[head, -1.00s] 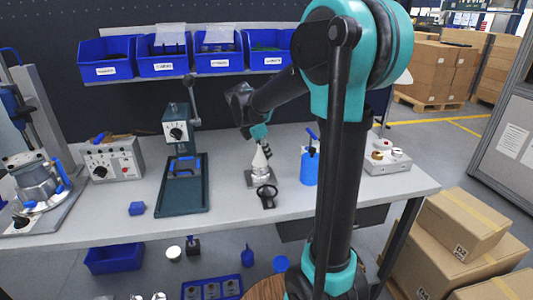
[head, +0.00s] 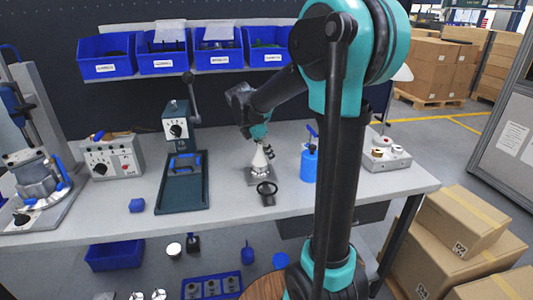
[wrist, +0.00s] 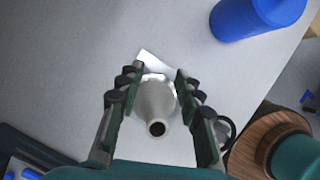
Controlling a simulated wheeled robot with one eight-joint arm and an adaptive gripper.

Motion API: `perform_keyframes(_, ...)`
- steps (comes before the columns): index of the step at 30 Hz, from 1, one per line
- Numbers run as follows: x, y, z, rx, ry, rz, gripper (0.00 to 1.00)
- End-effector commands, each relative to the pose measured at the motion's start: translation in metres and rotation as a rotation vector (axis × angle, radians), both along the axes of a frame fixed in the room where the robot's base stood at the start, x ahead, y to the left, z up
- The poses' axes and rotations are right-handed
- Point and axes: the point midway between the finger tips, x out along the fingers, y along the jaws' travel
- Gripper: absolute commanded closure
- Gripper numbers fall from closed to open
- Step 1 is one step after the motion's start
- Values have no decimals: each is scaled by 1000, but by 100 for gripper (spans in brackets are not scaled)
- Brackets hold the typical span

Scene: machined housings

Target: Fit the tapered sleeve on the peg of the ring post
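The tapered sleeve (head: 259,160) is a pale grey cone. It stands narrow end up over the small metal base plate of the ring post (head: 252,180) on the bench. My gripper (head: 262,148) is above and around it, pointing down. In the wrist view the sleeve (wrist: 157,104) lies between the two fingers of my gripper (wrist: 158,78), its dark bore facing the camera. Narrow gaps show beside the sleeve, so the fingers look open. The sleeve hides the peg, and I cannot tell how far down it sits.
A black ring-shaped part (head: 267,190) lies just in front of the post. A blue bottle (head: 309,163) stands close on the right. Bench room is free between press and post.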

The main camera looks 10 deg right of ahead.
Motion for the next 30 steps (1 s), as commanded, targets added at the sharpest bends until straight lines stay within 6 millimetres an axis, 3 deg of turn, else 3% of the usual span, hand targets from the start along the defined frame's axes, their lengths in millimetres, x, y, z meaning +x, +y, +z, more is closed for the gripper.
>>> perform_keyframes(10, -1, 4, 10, 0, 0, 1, 65)
perform_keyframes(24, -14, 36, 91, 0, 0, 2, 65)
perform_keyframes(30, -17, 42, 108, 0, 0, 0, 65)
